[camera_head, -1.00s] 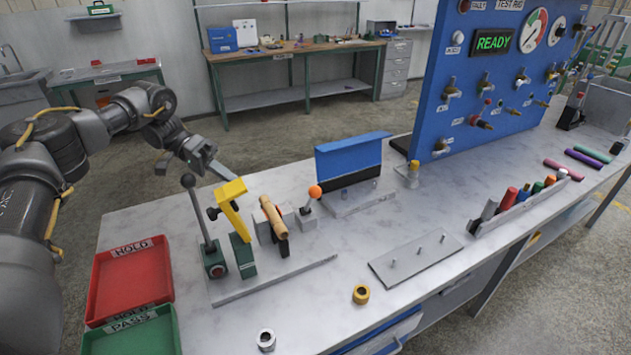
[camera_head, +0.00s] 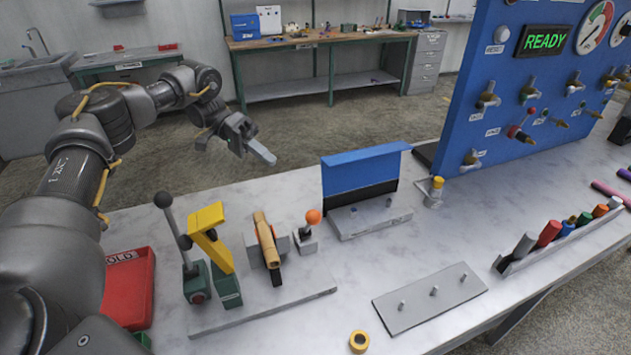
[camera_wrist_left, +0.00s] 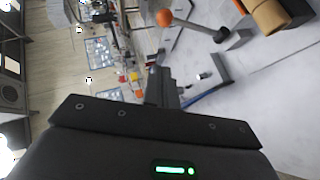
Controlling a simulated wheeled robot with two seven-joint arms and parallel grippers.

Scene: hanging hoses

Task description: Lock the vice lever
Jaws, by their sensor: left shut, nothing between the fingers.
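A short lever with an orange ball knob (camera_head: 313,216) stands beside the grey vice (camera_head: 281,245). It leans slightly, and its knob also shows in the left wrist view (camera_wrist_left: 164,18). The vice holds a tan cylindrical piece (camera_head: 266,240). A taller lever with a dark ball knob (camera_head: 163,200) rises from a green base at the left of the same plate; I cannot tell from labels which lever is the vice's. My left gripper (camera_head: 268,157) is shut and empty, behind the vice and apart from both levers. My right gripper is out of view.
A yellow clamp arm (camera_head: 208,226) stands between the dark-knobbed lever and the vice. A blue upright panel (camera_head: 361,170) stands right of the orange knob. A red tray (camera_head: 130,290) lies at left.

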